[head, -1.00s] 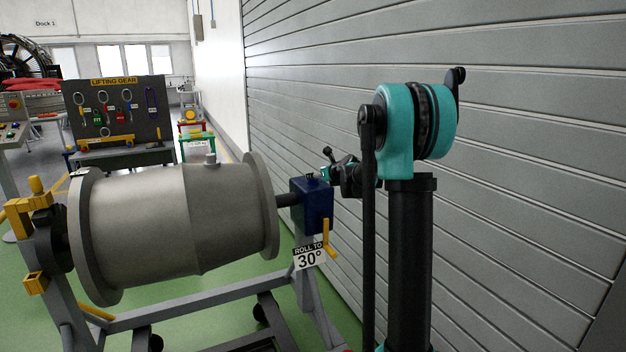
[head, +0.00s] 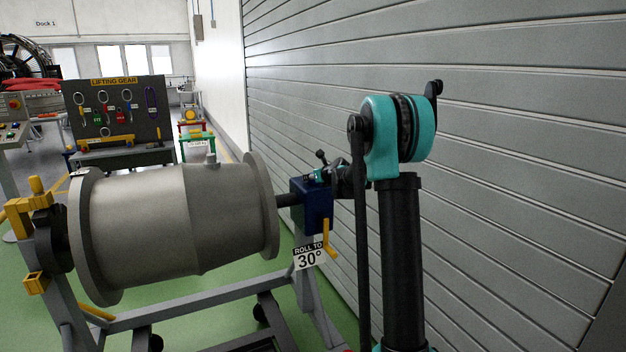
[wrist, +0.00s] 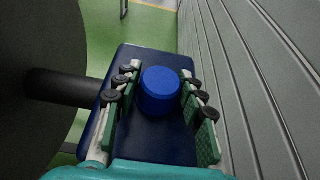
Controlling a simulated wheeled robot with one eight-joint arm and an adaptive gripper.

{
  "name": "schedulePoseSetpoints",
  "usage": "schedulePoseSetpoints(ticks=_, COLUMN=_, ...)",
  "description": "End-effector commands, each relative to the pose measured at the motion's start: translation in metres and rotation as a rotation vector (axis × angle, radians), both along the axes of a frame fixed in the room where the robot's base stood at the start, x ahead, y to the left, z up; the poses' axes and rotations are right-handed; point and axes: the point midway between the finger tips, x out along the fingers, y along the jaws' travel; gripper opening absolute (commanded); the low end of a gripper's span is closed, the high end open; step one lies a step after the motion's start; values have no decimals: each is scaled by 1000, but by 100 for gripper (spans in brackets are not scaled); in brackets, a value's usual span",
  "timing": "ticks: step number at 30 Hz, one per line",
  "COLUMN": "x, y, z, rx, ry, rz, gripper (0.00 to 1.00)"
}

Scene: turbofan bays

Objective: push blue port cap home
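The blue port cap (wrist: 160,91) is a short round cap in the wrist view, standing over the top of a dark blue box (wrist: 165,140). The box shows in the head view (head: 311,205) at the right end of a grey casing. My gripper (wrist: 159,76) is open, with one green-padded finger on each side of the cap. A dark strip shows between the left finger and the cap; the right finger is very close, and I cannot tell if it touches. In the head view my gripper (head: 318,173) is just above the box, and the cap cannot be made out there.
The grey casing (head: 190,220) lies on a grey stand with a "ROLL TO 30°" sign (head: 309,256) and a yellow handle (head: 328,240). A shaft (wrist: 62,87) joins casing and box. A slatted grey wall (head: 480,170) runs close along the right.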

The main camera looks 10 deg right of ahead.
Motion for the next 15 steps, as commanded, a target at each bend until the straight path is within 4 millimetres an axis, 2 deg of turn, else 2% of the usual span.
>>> schedulePoseSetpoints(ticks=1, x=0, y=0, z=0, rx=0, ry=0, rz=0, gripper=30)
schedulePoseSetpoints(ticks=5, x=0, y=0, z=0, rx=0, ry=0, rz=0, gripper=16)
schedulePoseSetpoints(ticks=15, x=0, y=0, z=4, rx=0, ry=0, rz=0, gripper=16)
